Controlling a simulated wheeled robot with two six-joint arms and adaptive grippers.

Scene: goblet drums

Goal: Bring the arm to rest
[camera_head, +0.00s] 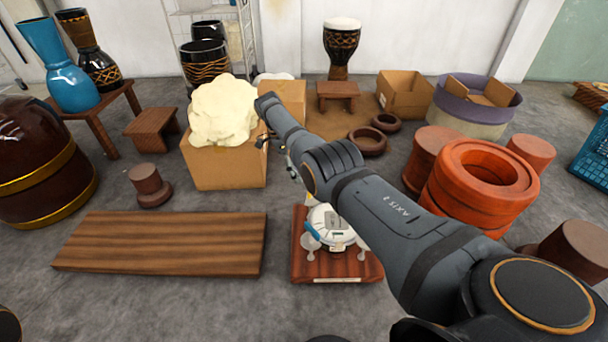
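My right arm comes in from the lower right and reaches up and left across the middle of the view. Its wrist end is near the cardboard box with the cream, lumpy mass (222,110). Only small parts of my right gripper (278,148) show just below the wrist. The arm hides most of it, so I cannot tell whether it is open or shut, or whether it holds anything. My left arm and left gripper are not in view.
A wooden board (165,243) lies at front left. A white device sits on a reddish wooden base (335,266) under my arm. Orange rings (480,185) stand at right. Drums, including a blue one (62,70), stand at back left. Grey floor (190,315) is clear at front.

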